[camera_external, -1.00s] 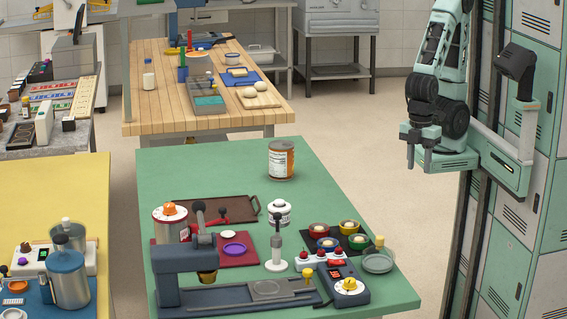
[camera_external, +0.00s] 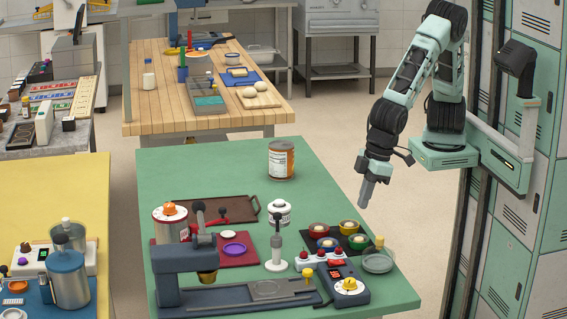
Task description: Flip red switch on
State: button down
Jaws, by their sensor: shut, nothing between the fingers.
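A small white box with round red knobs (camera_external: 320,258) stands on the green table near its front right. It is the most likely red switch, but it is too small to tell a switch or its position. My gripper (camera_external: 364,203) points down beside the right edge of the green table. It is shut and empty, in the air, above and to the right of the box and apart from it.
The green table (camera_external: 217,165) is bare at the back left. A labelled can (camera_external: 281,159) stands at its back. Small coloured bowls (camera_external: 349,227), a glass dish (camera_external: 378,263), a white-handled tamper-like stand (camera_external: 276,250) and a dark blue press (camera_external: 180,268) surround the box.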

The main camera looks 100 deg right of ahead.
aim_at(332, 261)
jog(key=shift+w+a+r+m+t, duration=0.15)
jog(key=shift+w+a+t, duration=0.15)
jog(key=shift+w+a, duration=0.35)
jog(key=shift+w+a+r+m+t, duration=0.15)
jog(key=shift+w+a+t, duration=0.15)
jog(key=shift+w+a, duration=0.25)
jog(key=shift+f, duration=0.25)
jog(key=p+x, duration=0.2)
jog(key=x, duration=1.1)
jog(key=shift+w+d+f, duration=0.15)
jog(key=shift+f, duration=0.25)
